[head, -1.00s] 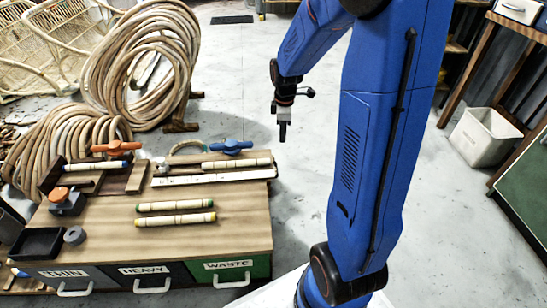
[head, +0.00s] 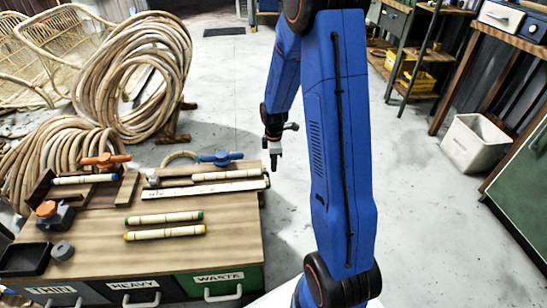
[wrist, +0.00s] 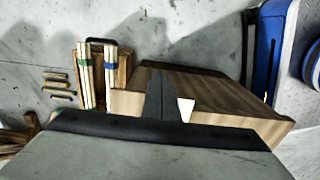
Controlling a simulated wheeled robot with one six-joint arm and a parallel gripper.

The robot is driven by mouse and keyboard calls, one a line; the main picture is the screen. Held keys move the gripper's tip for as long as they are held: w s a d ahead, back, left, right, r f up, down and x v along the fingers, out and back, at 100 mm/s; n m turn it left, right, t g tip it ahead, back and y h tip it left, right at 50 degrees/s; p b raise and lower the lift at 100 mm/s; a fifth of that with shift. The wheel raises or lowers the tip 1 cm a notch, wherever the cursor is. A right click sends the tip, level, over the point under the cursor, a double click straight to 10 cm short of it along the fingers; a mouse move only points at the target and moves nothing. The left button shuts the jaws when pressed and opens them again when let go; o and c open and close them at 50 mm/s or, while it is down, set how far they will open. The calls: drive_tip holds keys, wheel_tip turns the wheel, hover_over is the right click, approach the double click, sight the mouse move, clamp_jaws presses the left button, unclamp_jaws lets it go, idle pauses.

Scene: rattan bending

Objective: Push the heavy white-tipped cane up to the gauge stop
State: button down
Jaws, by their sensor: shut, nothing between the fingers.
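The white-tipped cane (head: 228,175), pale with light bands, lies lengthwise on the far right of the bench behind a long white strip (head: 205,190). My gripper (head: 275,167) is shut and empty, pointing down just off the cane's right end; a small gap seems to separate them, but contact is hard to judge. The wrist view shows the dark fingers (wrist: 161,98) together against the wooden bench (wrist: 215,90), with a small white patch beside them. I cannot make out the gauge stop for sure; small pieces stand near the cane's left end.
Green-tipped (head: 165,217) and yellow-tipped (head: 165,232) canes lie nearer on the bench.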

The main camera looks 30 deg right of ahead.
sight(227, 175)
drive_tip(key=shift+w+a+f, duration=0.25)
drive_tip(key=shift+a, duration=0.35)
drive_tip(key=shift+w+a+f, duration=0.2)
drive_tip(key=shift+w+a, duration=0.1)
drive_tip(key=shift+a, duration=0.35)
drive_tip(key=shift+w+a+f, duration=0.25)
drive_tip(key=shift+a, duration=0.35)
drive_tip(key=shift+a, duration=0.1)
drive_tip(key=w+a, duration=0.2)
drive_tip(key=a, duration=0.2)
drive_tip(key=w+a, duration=0.1)
drive_tip(key=a, duration=0.4)
drive_tip(key=w+a, duration=0.2)
drive_tip(key=a, duration=0.2)
drive_tip(key=shift+w+a, duration=0.25)
drive_tip(key=shift+w, duration=0.1)
drive_tip(key=shift+d, duration=0.1)
